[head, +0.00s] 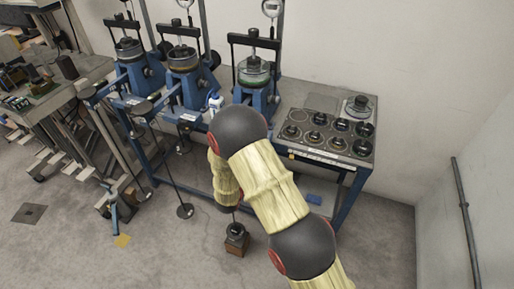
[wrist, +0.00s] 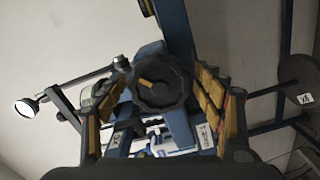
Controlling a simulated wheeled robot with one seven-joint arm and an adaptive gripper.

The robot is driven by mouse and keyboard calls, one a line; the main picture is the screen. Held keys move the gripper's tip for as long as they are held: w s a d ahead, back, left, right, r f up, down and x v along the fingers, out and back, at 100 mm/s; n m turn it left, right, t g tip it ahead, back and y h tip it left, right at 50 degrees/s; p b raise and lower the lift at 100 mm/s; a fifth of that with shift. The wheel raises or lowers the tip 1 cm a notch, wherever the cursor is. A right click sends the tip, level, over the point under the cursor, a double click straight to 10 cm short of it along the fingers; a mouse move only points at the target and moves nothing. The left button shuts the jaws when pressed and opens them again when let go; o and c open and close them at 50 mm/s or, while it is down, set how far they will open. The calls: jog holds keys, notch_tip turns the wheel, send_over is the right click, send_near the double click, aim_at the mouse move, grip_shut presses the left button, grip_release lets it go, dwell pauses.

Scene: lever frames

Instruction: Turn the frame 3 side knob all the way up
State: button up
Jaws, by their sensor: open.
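Three blue lever frames stand in a row on the bench in the head view; the rightmost frame (head: 256,85) is just beyond my arm. In the head view my arm hides the gripper.
A grey table (head: 290,95) with several round weights stands right of the frames. Thin lever rods (head: 165,145) hang in front of the bench. A wall pipe (head: 466,220) runs at right.

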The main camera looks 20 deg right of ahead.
jog(key=b+v, duration=0.1)
jog(key=v, duration=0.5)
jog(key=shift+b, duration=0.4)
